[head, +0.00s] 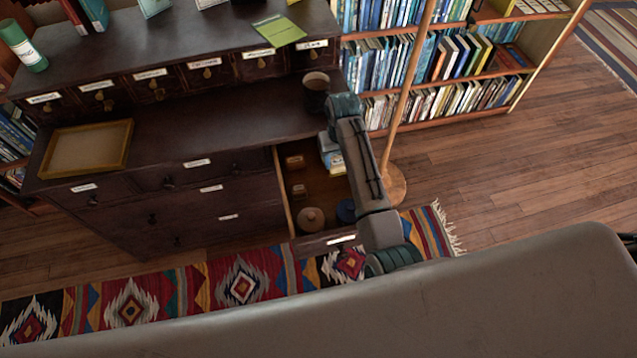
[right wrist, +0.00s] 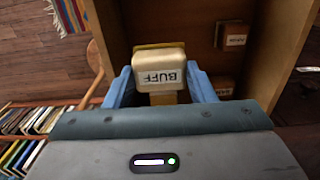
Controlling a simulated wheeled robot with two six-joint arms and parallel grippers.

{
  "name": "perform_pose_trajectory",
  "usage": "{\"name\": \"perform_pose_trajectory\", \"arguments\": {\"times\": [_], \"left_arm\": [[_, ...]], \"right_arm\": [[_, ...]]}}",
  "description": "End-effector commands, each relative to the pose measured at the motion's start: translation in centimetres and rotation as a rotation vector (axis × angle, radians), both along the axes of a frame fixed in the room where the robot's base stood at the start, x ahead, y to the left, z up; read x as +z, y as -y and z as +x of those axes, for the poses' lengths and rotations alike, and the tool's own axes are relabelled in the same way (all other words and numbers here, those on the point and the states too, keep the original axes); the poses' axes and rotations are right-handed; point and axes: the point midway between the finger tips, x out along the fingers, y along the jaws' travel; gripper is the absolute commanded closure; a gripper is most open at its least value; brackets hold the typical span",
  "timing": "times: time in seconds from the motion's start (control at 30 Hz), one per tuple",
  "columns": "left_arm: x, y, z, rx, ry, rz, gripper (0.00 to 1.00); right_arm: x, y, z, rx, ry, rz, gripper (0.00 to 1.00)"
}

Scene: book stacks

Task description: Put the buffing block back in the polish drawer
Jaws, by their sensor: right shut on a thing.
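The buffing block (right wrist: 158,72), pale with a "BUFF" label, is between the two blue fingers of my right gripper (right wrist: 161,88) in the right wrist view. The gripper is shut on it. In the head view my right arm reaches over the open polish drawer (head: 318,183), and the gripper (head: 332,153) is at the drawer's back right, partly hidden by the arm. The drawer floor (right wrist: 195,45) shows behind the block in the wrist view. I cannot tell whether the block touches the floor. My left gripper is not in view.
The drawer holds small wooden blocks (head: 295,161), a pale round tin (head: 311,219) and a blue round one (head: 346,211). A dark mug (head: 316,92) stands on the cabinet top above. A yellow-rimmed tray (head: 128,147) lies left. A wooden pole (head: 405,105) stands right.

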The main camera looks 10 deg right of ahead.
Motion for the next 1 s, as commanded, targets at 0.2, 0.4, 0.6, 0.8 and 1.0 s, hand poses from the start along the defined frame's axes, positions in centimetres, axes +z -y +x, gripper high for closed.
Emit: {"name": "perform_pose_trajectory", "arguments": {"times": [0.2,0.4,0.6,0.8,1.0], "left_arm": [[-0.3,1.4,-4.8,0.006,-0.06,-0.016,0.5],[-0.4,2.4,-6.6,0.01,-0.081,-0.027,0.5],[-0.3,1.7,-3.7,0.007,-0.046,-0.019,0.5],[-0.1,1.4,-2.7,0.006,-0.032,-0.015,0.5],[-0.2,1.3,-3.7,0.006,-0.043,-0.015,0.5]], "right_arm": [[-3.9,0.1,-0.2,0.0,-0.005,-0.001,0.75],[-5.8,0.1,-0.1,-0.001,-0.003,0.0,0.75],[-8.6,0.1,-0.2,-0.001,-0.003,0.001,0.75],[-9.1,0.1,-0.1,-0.001,-0.001,0.001,0.75],[-9.3,0.1,-0.1,-0.001,-0.002,0.001,0.75]]}}
